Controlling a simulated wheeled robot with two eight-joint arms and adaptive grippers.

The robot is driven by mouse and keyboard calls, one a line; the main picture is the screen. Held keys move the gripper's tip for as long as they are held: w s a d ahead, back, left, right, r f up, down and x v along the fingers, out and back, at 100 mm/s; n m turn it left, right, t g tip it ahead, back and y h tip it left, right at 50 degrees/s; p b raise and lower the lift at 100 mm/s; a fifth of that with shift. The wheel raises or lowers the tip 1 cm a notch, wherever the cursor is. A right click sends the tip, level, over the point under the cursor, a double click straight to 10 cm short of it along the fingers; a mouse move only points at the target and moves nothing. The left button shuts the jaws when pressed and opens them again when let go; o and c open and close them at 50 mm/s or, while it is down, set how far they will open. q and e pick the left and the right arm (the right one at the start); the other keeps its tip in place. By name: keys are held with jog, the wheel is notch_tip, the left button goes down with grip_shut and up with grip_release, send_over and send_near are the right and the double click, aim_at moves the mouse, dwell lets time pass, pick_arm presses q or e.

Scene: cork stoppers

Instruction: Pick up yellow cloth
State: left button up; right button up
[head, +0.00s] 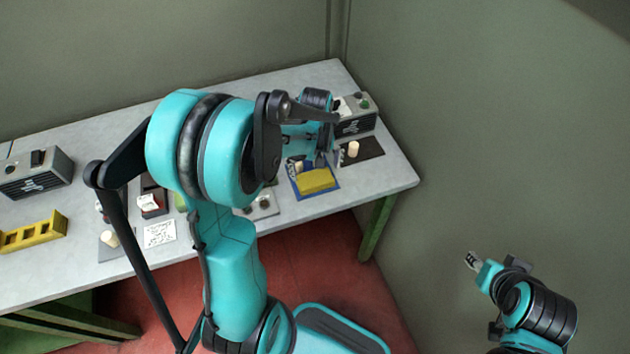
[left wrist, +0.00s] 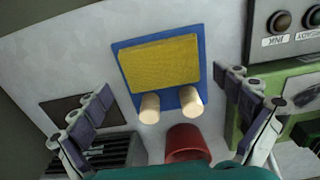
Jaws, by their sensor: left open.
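The yellow cloth (head: 317,181) lies flat on a blue mat (head: 296,186) near the table's front right. In the left wrist view the cloth (left wrist: 160,63) is a flat rectangle on the blue mat (left wrist: 122,62). Two corks (left wrist: 149,108) (left wrist: 191,102) stand at its near edge. My left gripper (head: 318,157) is above and beside the cloth, apart from it. In the left wrist view its fingers (left wrist: 166,84) are spread wide with nothing between them. My right gripper (head: 472,261) is off the table at the lower right; its jaws are too small to read.
A red cup (left wrist: 187,143) stands close below the corks. A yellow rack (head: 34,233) and another grey box (head: 38,174) are at left.

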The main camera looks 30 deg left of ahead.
aim_at(315, 178)
pick_arm(q)
jog(key=f, duration=0.2)
jog(key=f+b, duration=0.1)
jog(key=shift+a+f, duration=0.2)
jog(key=shift+f, duration=0.15)
jog(key=shift+r, duration=0.1)
jog(key=c, duration=0.7)
notch_tip(315, 178, up, 5)
jog(key=shift+f+p, duration=0.2)
jog(key=shift+p, duration=0.85)
jog(key=s+d+r+p, duration=0.3)
jog(key=s+d+r, duration=0.3)
jog(key=d, duration=0.3)
jog(key=shift+s+d+r, duration=0.15)
jog(key=shift+s+r, duration=0.05)
jog(key=shift+s, duration=0.4)
